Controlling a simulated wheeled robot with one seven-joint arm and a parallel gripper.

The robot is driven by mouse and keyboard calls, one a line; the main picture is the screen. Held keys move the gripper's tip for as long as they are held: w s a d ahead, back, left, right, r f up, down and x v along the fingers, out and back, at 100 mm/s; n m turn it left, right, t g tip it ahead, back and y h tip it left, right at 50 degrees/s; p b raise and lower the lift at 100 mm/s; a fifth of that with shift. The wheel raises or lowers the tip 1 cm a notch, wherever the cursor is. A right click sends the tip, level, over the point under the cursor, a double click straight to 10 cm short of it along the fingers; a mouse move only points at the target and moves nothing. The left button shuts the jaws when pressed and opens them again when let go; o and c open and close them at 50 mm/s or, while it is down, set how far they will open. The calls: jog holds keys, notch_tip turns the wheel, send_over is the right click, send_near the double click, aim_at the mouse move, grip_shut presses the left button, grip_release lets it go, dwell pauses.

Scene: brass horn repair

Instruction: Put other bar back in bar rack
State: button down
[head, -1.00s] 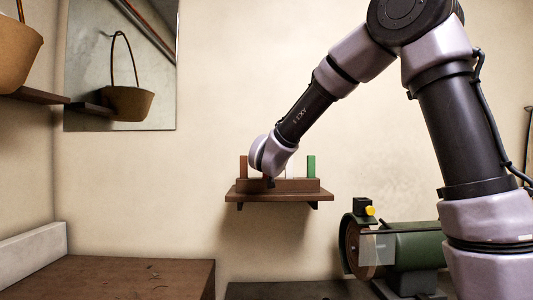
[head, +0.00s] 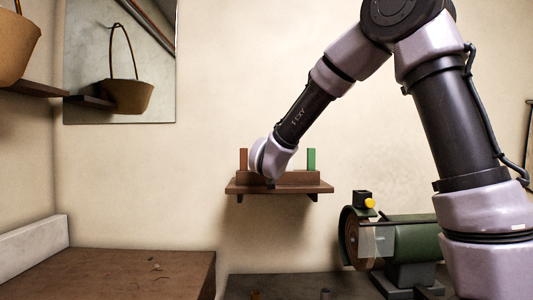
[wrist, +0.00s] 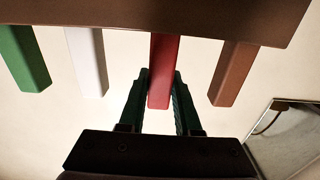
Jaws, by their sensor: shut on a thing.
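The bar rack (head: 305,178) is a brown wooden block on a small wall shelf. In the wrist view the rack (wrist: 200,12) crosses the top, with bars sticking out toward me. My gripper (wrist: 160,73) is shut on a red bar (wrist: 162,55), one finger on each side. The red bar lines up between the white bar (wrist: 87,60) and the brown bar (wrist: 235,72), its far end meeting the rack's edge; how deep it sits is hidden. The green bar (wrist: 25,58) is at the far left. The head view shows the brown bar (head: 243,159) and green bar (head: 311,159) upright; my arm hides the others.
The wall shelf (head: 240,189) carries the rack. A green bench grinder (head: 412,244) stands below right. A brown bench (head: 120,280) is at lower left. A mirror (head: 85,60) hangs on the wall, and a basket (head: 12,50) sits on the left shelf.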

jog(key=shift+f, duration=0.35)
jog(key=c, duration=0.5)
grip_release()
jog(key=s, duration=1)
jog(key=shift+s, duration=0.4)
